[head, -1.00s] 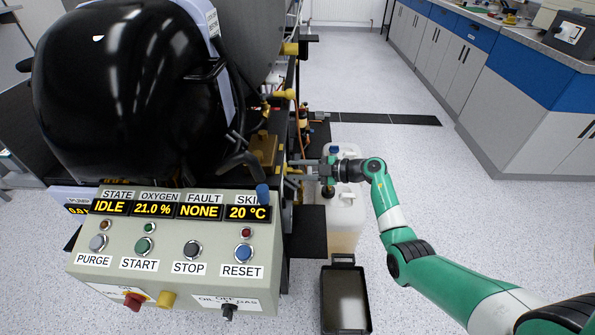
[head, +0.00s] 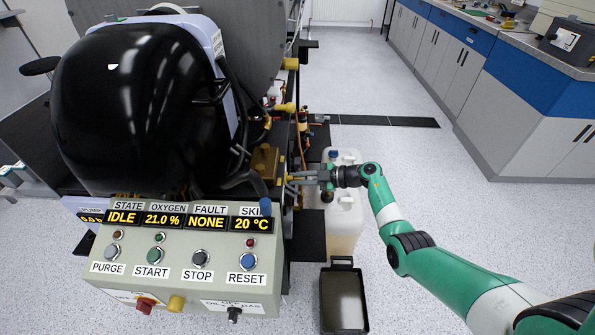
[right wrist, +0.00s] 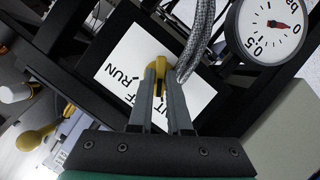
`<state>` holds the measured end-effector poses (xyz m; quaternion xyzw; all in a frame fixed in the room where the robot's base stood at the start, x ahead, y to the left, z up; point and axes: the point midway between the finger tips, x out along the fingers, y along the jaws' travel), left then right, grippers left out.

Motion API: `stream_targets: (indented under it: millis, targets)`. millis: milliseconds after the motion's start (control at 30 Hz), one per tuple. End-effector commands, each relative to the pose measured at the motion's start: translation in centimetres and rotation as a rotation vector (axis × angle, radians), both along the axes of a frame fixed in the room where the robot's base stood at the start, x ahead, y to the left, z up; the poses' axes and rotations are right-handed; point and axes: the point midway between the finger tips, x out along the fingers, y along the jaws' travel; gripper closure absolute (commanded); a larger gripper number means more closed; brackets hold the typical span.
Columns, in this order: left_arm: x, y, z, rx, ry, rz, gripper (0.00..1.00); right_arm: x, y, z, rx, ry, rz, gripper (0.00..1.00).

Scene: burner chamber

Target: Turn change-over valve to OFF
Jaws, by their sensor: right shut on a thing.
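In the right wrist view a yellow valve handle (right wrist: 158,66) stands in front of a white label plate (right wrist: 118,72). The plate reads RUN, with other letters partly hidden. My right gripper (right wrist: 158,82) is shut on this handle, its two grey fingers on either side. In the head view my right gripper (head: 302,181) reaches in from the right to the side of the burner rig, behind the control panel; the handle is hard to make out there. My left gripper is not in view.
The control panel (head: 180,277) carries buttons, displays and a black OIL/OFF/GAS knob (head: 234,315). A white jerrycan (head: 345,222) stands below my right wrist, with a black tray (head: 344,300) in front. In the wrist view a gauge (right wrist: 273,25) and a braided hose (right wrist: 200,35) are close by.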

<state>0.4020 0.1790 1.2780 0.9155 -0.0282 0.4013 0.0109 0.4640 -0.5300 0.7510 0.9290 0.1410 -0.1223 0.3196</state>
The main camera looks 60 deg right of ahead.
Motion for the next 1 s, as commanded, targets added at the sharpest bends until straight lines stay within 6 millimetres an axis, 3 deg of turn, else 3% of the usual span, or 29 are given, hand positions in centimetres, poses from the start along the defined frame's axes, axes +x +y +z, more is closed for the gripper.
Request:
stream_targets:
  millis: [33,233,600,1000]
  targets:
    - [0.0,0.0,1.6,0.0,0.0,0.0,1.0,0.0,-0.1,0.8,0.037,0.019,-0.001,1.0]
    - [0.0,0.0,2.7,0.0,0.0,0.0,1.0,0.1,-0.2,0.4,0.192,0.087,0.0,1.0]
    - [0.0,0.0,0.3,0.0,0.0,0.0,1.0,0.2,-0.4,-0.2,0.438,0.196,0.001,1.0]
    - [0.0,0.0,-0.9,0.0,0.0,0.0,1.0,0.2,-0.4,0.1,0.539,0.242,0.0,1.0]
